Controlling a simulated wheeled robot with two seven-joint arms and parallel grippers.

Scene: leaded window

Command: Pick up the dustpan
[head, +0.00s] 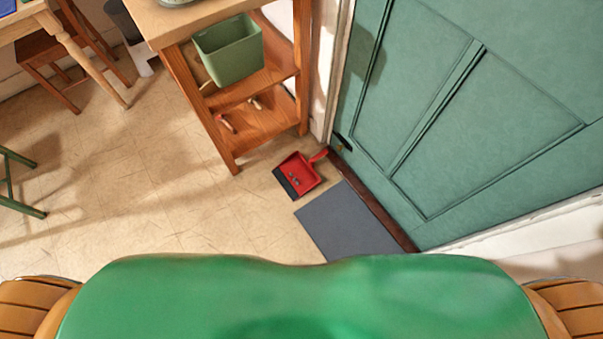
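The red dustpan (299,173) lies on the tiled floor, beside the foot of the wooden shelf unit and close to the green door. Its dark front lip points toward the lower left and its red handle points to the upper right. A few small dark bits lie in its pan. Neither of my grippers is in the head view. Only the tops of my arms show at the lower left and lower right corners.
A grey mat (347,224) lies just below the dustpan, along the green door (450,110). The wooden shelf unit (233,158) stands above it, holding a green bin (229,52). A wooden chair (65,62) and green legs (20,184) are at left. The floor (140,200) between is clear.

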